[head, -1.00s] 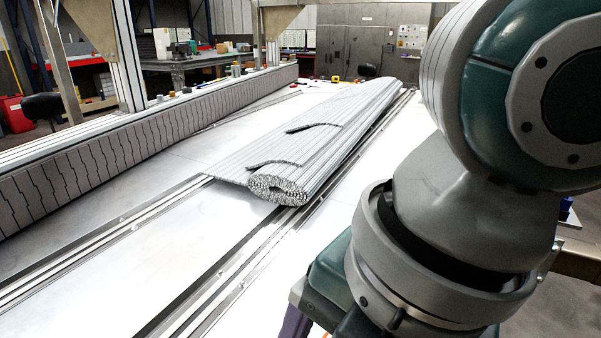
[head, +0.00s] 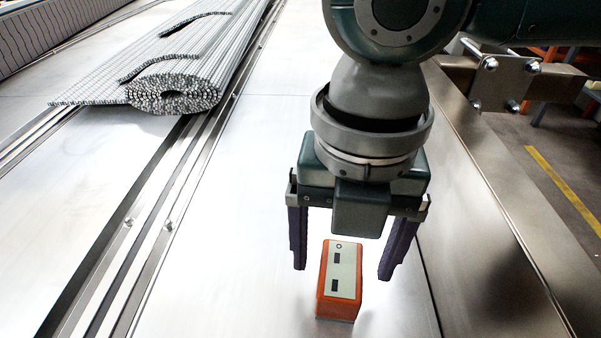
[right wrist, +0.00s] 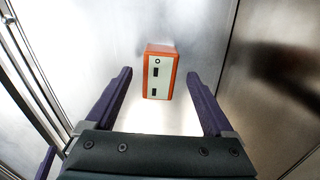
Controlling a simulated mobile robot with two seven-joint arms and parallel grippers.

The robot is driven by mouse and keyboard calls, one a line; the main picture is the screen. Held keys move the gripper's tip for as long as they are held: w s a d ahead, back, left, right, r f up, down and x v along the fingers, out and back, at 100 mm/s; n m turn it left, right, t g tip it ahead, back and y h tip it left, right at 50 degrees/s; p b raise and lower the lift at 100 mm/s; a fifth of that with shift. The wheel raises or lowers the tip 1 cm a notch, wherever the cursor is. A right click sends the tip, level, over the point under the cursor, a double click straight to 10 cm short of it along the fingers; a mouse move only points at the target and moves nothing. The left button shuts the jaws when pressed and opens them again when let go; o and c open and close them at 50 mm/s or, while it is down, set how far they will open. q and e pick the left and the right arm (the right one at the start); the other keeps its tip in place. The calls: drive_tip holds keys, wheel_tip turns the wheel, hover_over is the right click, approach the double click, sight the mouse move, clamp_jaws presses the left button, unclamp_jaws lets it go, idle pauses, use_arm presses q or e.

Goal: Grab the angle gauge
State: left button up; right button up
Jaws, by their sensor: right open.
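The angle gauge (head: 339,281) is a small orange box with a pale face, a round mark and two dark rectangles. It rests on the shiny metal surface. My right gripper (head: 343,272) is open, its two purple fingers pointing down on either side of and above the gauge, not visibly touching it. In the right wrist view the gauge (right wrist: 159,72) lies just ahead of the fingertips of the open gripper (right wrist: 159,75), between their lines. My left gripper is not in view.
A rolled grey slatted mat (head: 172,84) lies at the upper left. Metal rails (head: 150,215) run along the surface left of the gauge. A raised metal side edge (head: 490,215) runs close on the right. The surface between rails and gauge is clear.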

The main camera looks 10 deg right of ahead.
sight(342, 265)
wheel_tip(342, 265, down, 3)
drive_tip(key=shift+f+b, duration=0.2)
drive_tip(key=shift+b, duration=0.1)
drive_tip(key=shift+c, duration=0.3)
clamp_jaws()
